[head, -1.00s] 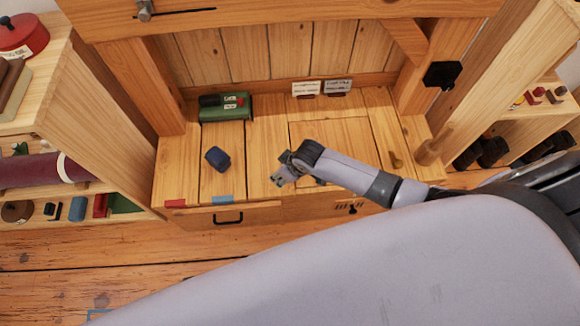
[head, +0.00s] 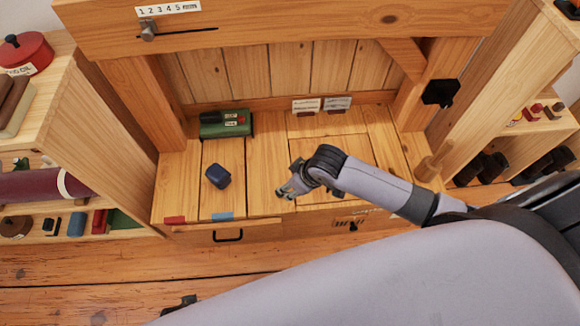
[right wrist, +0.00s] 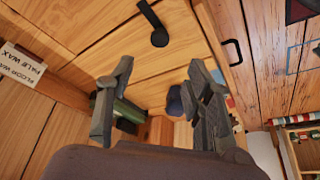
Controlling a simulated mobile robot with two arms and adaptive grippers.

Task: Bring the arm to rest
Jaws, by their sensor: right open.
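My right arm reaches in from the right in the head view. Its gripper (head: 287,190) is over the front middle of the timber bench (head: 265,150), right of a dark blue block (head: 218,176). In the right wrist view the two fingers of the gripper (right wrist: 158,92) stand apart, with nothing held between them. The blue block shows beyond the right finger there, partly hidden (right wrist: 174,103). The height of the gripper above the bench is hard to tell. My left gripper cannot be made out.
A green case (head: 225,124) and two white cards stand at the bench's back. A drawer handle (head: 228,236) is on its front. A wooden peg (head: 432,165) stands at the right. Shelves flank both sides, and a beam (head: 290,22) crosses above. A dark object (head: 180,303) shows low down.

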